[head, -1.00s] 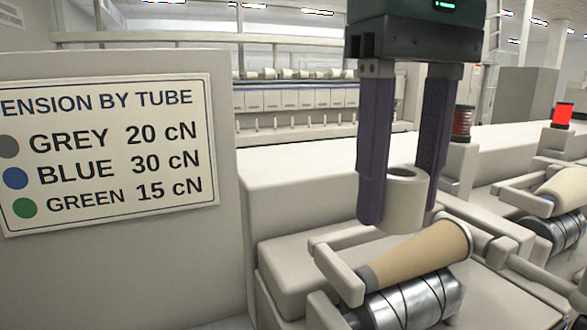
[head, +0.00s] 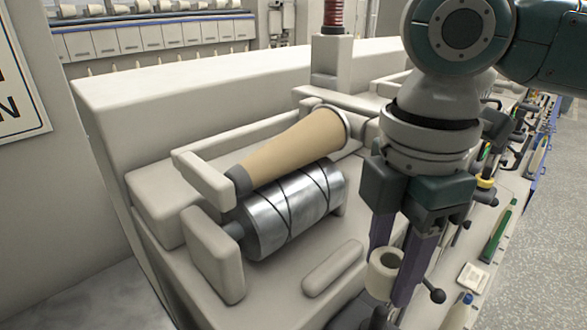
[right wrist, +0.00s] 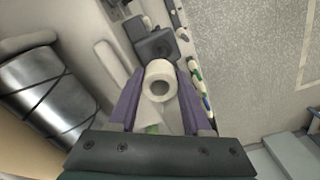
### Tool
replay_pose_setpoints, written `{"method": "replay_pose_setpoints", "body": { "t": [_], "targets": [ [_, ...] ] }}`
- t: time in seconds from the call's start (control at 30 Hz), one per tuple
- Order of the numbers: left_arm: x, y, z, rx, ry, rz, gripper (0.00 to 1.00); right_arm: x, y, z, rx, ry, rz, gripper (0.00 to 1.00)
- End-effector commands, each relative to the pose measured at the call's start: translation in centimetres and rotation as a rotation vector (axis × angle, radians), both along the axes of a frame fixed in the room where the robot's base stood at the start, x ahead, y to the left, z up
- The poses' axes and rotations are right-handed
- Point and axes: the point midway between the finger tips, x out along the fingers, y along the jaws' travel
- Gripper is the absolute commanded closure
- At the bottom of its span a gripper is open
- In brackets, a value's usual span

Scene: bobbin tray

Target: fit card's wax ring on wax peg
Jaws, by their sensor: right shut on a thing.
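My right gripper (head: 393,282) points down at the front right of the winding unit. Its purple fingers are shut on a pale cream wax ring (head: 380,286). The ring also shows between the fingers in the right wrist view (right wrist: 158,69), its hole facing the camera. A dark fitting shows just past the ring in that view (right wrist: 156,45); I cannot tell whether it bears the wax peg or whether the ring touches it. The tension card (head: 18,95) is cut off at the left edge, with only its end letters showing. My left gripper is not in view.
A tan cone (head: 295,145) with a grey small end lies above a grooved metal drum (head: 290,212), left of my right gripper. A red bobbin (head: 333,15) stands behind. A dark ball-ended lever (head: 434,291) is close right of the fingers. More units and a speckled floor lie right.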

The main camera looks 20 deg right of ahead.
Motion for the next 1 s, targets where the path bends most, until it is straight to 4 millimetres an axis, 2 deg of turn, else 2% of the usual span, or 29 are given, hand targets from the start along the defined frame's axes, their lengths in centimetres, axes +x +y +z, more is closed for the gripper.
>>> {"method": "replay_pose_setpoints", "body": {
  "t": [0.03,0.1,0.37,0.8,1.0],
  "targets": [
    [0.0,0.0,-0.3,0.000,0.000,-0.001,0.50,-0.2,-0.1,-0.9,-0.002,0.001,0.042,1.00],
    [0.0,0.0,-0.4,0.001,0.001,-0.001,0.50,-0.4,-0.3,-1.4,-0.005,0.000,0.090,1.00],
    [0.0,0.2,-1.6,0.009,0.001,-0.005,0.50,-0.4,-0.3,-2.6,-0.007,-0.003,0.129,1.00],
    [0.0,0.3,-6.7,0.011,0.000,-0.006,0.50,-0.4,-0.4,-6.8,-0.008,-0.004,0.126,1.00],
    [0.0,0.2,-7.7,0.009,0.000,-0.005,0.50,-0.4,-0.4,-7.5,-0.008,-0.003,0.126,1.00]
  ]
}}
